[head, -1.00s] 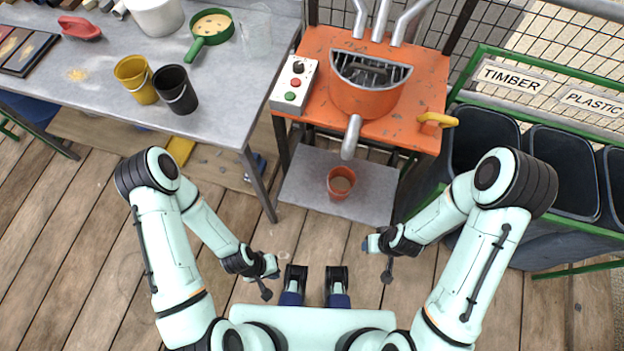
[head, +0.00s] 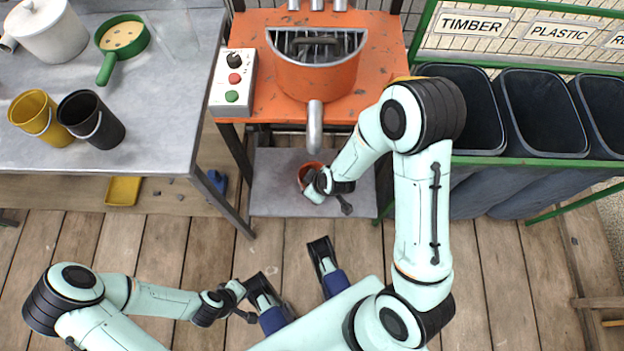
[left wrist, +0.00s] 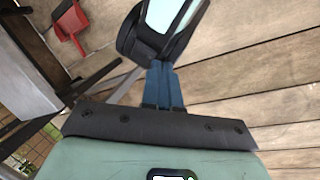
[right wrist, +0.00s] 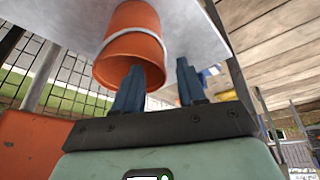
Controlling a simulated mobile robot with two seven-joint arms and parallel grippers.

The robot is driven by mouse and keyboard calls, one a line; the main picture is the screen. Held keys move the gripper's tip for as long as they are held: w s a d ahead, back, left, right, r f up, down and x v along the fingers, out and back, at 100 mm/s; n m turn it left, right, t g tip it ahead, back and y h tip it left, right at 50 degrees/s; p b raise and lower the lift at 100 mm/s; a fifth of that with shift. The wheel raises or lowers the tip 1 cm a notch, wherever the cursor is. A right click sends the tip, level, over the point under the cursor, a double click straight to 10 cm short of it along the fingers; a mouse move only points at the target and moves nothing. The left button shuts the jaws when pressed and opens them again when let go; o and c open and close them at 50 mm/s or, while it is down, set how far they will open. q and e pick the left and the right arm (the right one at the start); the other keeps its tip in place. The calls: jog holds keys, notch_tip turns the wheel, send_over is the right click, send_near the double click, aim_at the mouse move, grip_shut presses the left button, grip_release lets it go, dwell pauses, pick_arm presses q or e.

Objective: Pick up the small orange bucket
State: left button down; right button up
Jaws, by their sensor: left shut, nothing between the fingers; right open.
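The small orange bucket (head: 308,173) stands on the grey lower shelf under the orange machine, partly hidden by my right gripper (head: 318,186). In the right wrist view the bucket (right wrist: 130,40) appears upside down with a pale band around it. My right gripper (right wrist: 160,88) is open there. One blue finger overlaps the bucket near its rim and the other is to the right of it; whether the first finger is inside the rim or in front of it I cannot tell. My left gripper (head: 236,290) is low at the left, away from the bucket, its fingers (left wrist: 163,85) shut and empty.
The orange machine (head: 385,50) with its pot and spout (head: 315,125) stands above the shelf (head: 270,195). A grey table (head: 150,150) with yellow (head: 38,115) and black (head: 90,118) buckets is at left. Dark bins (head: 540,110) stand at right. Floorboards below are mostly clear.

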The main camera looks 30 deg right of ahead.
aim_at(303, 171)
jog(key=b+x, duration=0.2)
jog(key=x, duration=0.3)
jog(key=shift+f, duration=0.25)
jog(key=shift+w+a+f, duration=0.1)
jog(key=shift+w+f, duration=0.2)
jog(key=shift+f, duration=0.1)
pick_arm(q)
jog(key=shift+t+y, duration=0.3)
jog(key=shift+t, duration=0.3)
jog(key=w+f, duration=0.1)
jog(key=w+a, duration=0.1)
jog(key=w+f, duration=0.1)
jog(key=shift+w+a+f, duration=0.35)
jog(key=shift+a, duration=0.05)
pick_arm(e)
jog(key=shift+r, duration=0.1)
grip_shut()
